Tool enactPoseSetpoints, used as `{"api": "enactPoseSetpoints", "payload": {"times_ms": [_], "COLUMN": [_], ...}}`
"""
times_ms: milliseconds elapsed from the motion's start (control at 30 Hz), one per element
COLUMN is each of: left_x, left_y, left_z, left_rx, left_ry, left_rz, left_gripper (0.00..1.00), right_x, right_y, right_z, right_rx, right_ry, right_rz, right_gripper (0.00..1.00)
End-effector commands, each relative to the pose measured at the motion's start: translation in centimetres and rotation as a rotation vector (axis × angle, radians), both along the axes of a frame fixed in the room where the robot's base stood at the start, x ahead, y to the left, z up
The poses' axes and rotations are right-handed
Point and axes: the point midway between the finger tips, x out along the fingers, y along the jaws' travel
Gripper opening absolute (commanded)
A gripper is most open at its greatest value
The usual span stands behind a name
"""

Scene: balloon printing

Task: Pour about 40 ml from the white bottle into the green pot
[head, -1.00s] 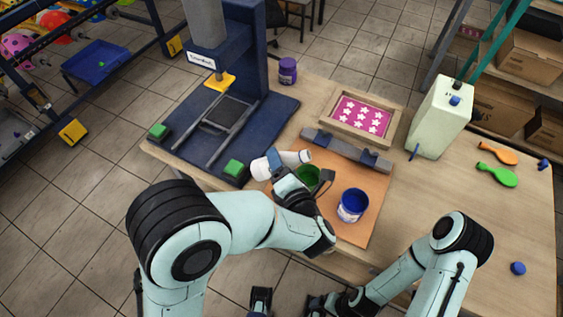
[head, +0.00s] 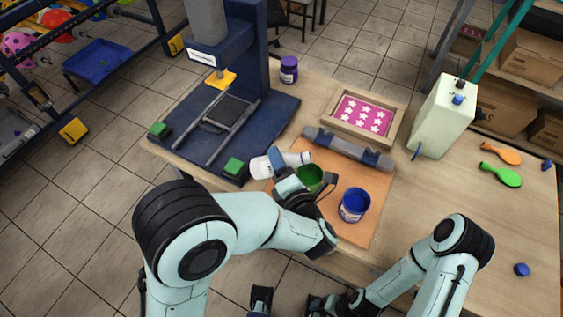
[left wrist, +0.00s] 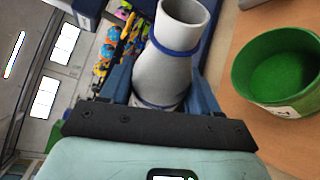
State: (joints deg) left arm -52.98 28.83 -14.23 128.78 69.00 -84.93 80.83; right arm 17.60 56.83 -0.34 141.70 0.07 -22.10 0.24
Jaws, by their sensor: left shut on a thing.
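My left gripper (head: 279,169) is shut on the white bottle (head: 262,166) and holds it tipped nearly flat, its neck pointing right. In the left wrist view the bottle (left wrist: 164,72) sits between the fingers, with a blue ring below its open mouth. I see no stream, and the bottle's contents are hidden. My right gripper (head: 262,299) shows only partly at the bottom edge.
A blue pot (head: 354,205) stands on the orange mat (head: 362,238) right of the green pot. A grey bar (head: 345,149) lies behind them, then a framed pink star screen (head: 362,115). The dark blue press (head: 225,130) stands left.

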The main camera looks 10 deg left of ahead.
Motion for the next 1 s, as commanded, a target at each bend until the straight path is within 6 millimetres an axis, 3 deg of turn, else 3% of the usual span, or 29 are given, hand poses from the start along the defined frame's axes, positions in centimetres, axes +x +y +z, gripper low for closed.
{"api": "enactPoseSetpoints", "payload": {"times_ms": [1000], "left_x": [0.0], "left_y": [0.1], "left_z": [-0.8], "left_rx": [0.123], "left_ry": [0.019], "left_rz": [0.000], "left_gripper": [0.24], "right_x": [-0.3], "right_y": [0.0], "right_z": [-1.2], "right_rx": [0.000], "right_ry": [0.003], "right_rz": [0.000], "right_gripper": [0.87]}}
